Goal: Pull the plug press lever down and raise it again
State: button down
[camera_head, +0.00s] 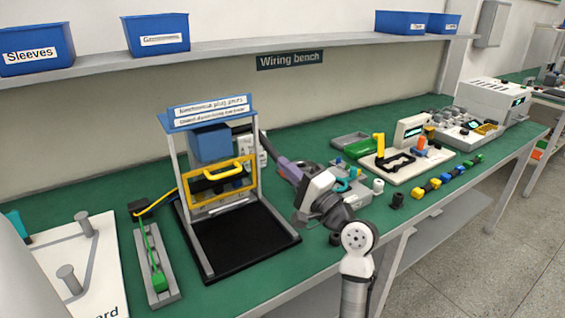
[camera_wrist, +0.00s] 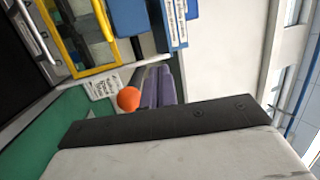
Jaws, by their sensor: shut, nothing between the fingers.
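The plug press (camera_head: 208,115) stands on the green bench, with a blue top sign and a yellow-framed guard (camera_head: 218,186) with a yellow handle at its front. A grey lever rod (camera_head: 256,142) slopes down at its right side. An orange ball knob (camera_wrist: 128,99) shows in the wrist view; it is not visible in the head view. My gripper (camera_head: 284,164) is to the right of the press, its purple fingers shut and empty. In the wrist view the fingers (camera_wrist: 158,86) are right beside the knob; I cannot tell whether they touch it.
A green plug in a grey holder (camera_head: 157,262) lies left of the press. A grey tray (camera_head: 352,141), a white fixture (camera_head: 408,165) and several coloured connectors stand to the right. A shelf (camera_head: 250,45) with blue bins runs above the bench.

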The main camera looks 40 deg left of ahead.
jog(key=f+m+t+p, duration=0.1)
jog(key=f+m+t, duration=0.1)
jog(key=m, duration=0.6)
jog(key=d+f+m+t+p, duration=0.1)
jog(key=f+m+t+p, duration=0.1)
jog(key=f+m, duration=0.3)
jog(key=w+f+m+t+p, duration=0.1)
jog(key=f+m, duration=0.3)
jog(key=m, duration=0.7)
jog(key=shift+d+t+p, duration=0.3)
jog(key=shift+d+t, duration=0.1)
jog(key=shift+t, duration=0.1)
jog(key=shift+w, duration=0.1)
jog(key=p+x, duration=0.3)
jog(key=x, duration=0.6)
jog(key=shift+a, duration=0.35)
jog(key=shift+w+r, duration=0.15)
jog(key=shift+w, duration=0.15)
